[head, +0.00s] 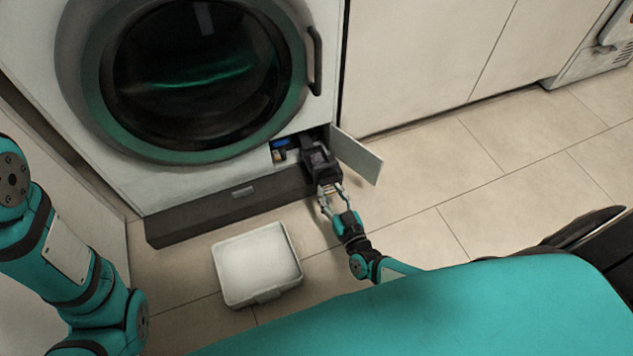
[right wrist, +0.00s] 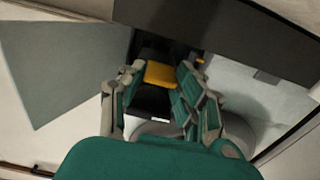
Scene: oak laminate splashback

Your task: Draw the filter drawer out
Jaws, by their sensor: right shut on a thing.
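The front-loading washing machine (head: 62,70) has a small compartment open at its lower right, with its white flap (head: 358,155) swung out to the right. The dark filter drawer (head: 318,160) is at this opening and seems to stick out of it a little. My right gripper (head: 328,192) is shut on the drawer's front end. In the right wrist view my right gripper's fingers (right wrist: 158,98) flank the black drawer with its yellow part (right wrist: 160,73); the exact contact is partly hidden. My left arm shows at the left, but its gripper is out of view.
A white shallow tray (head: 228,268) lies on the tiled floor in front of the machine. A dark plinth (head: 200,215) with a small handle runs below the machine. The flap stands close to the right of my right gripper. The floor to the right is clear.

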